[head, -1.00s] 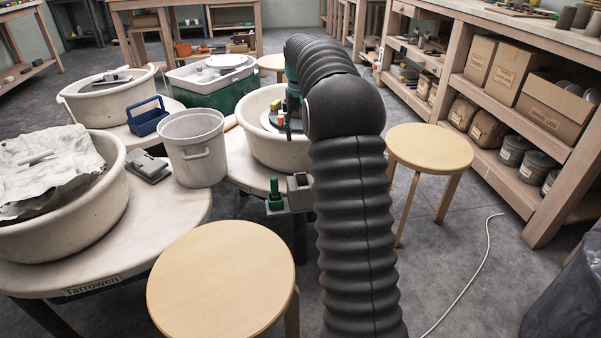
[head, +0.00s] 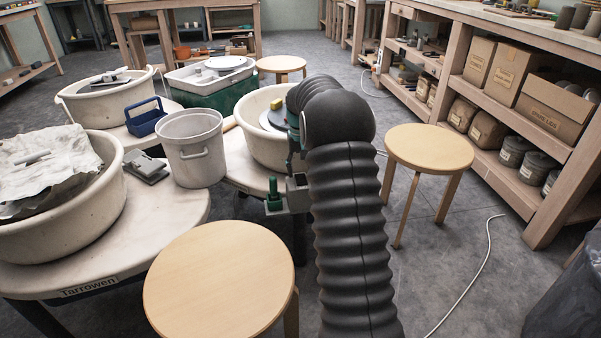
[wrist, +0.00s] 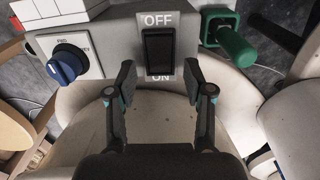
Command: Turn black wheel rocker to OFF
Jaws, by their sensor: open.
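The black rocker (wrist: 158,52) sits upright in the grey face of a control box (wrist: 120,38) in the wrist view. OFF is printed above it and ON below it; which end is pressed in I cannot tell. My gripper (wrist: 159,78) is open and empty. Its two fingertips are at the left and right of the rocker's lower end, near the ON label. I cannot tell whether they touch the box.
A blue knob (wrist: 66,65) is left of the rocker, and a green handle (wrist: 235,45) is right of it. In the head view, a pale basin (head: 250,148) stands behind the box. Round stools (head: 220,280) (head: 428,147) stand on both sides of my arm.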

